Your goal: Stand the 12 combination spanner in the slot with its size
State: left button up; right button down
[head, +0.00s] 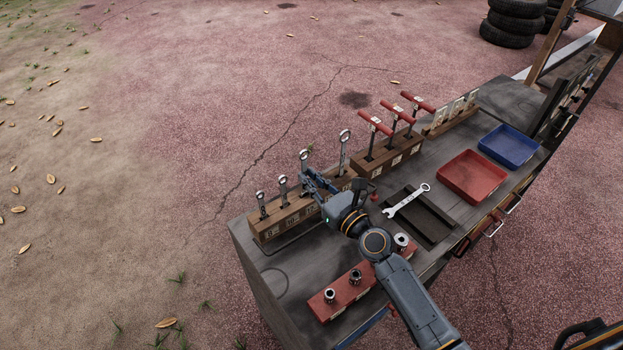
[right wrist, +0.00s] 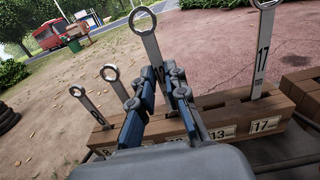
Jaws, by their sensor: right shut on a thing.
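My right gripper (head: 318,186) is shut on an upright spanner (head: 304,160) over the wooden rack (head: 268,232). In the right wrist view the fingers (right wrist: 160,80) close around the spanner's shank (right wrist: 151,48), with its ring end up. Its size mark is partly covered, and its lower end is hidden, so I cannot tell whether it is seated in a slot. Two shorter spanners stand to its left, and a taller one marked 17 (right wrist: 262,55) stands to its right. My left gripper is not in view.
Another spanner (head: 407,201) lies across a dark tray (head: 433,228). A red socket rail (head: 343,292) stands in front of the rack. T-handled tools (head: 375,123) stand in a wooden block behind. Red (head: 470,176) and blue (head: 510,146) trays sit at right.

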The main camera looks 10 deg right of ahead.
jog(key=shift+f+b, duration=1.4)
jog(key=shift+f, duration=0.15)
jog(key=c, duration=1.3)
grip_release()
